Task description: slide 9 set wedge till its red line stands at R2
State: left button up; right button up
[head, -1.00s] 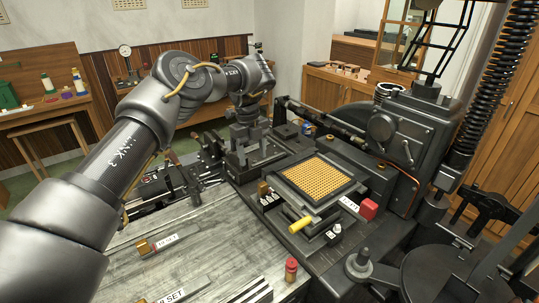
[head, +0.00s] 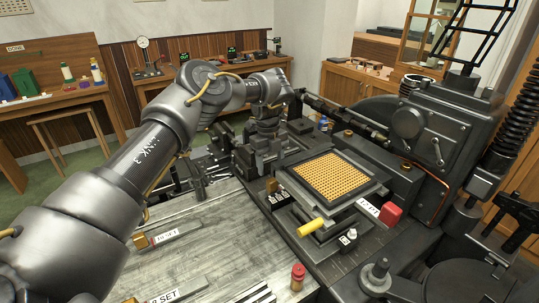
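A flat grey wedge bar with a white label ending in "SET" (head: 160,297) lies on the metal bench at the bottom edge; its number is hard to read and the bar is partly cut off. A second bar, its label apparently "10 SET" (head: 190,228), lies above it with a brass knob (head: 141,241) at its left end. I cannot make out a red line or an R2 mark. My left gripper (head: 267,150) points down at the dark machine blocks left of the gold grid; its fingertips blend into the dark metal. My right gripper is not in view.
The machine carries a gold grid plate (head: 338,178), a yellow handle (head: 311,227) and a red block (head: 391,214). My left arm crosses the left side above the bench.

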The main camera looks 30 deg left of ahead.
aim_at(272, 180)
pick_arm(q)
jog(key=f, duration=0.2)
jog(key=f+p, duration=0.1)
jog(key=f, duration=0.2)
jog(key=shift+d+f, duration=0.25)
jog(key=shift+f, duration=0.05)
jog(key=shift+s+d+f+p, duration=0.1)
jog(key=shift+f+p, duration=0.2)
jog(key=shift+f, duration=0.55)
jog(key=shift+r, duration=0.1)
jog(key=c, duration=1.2)
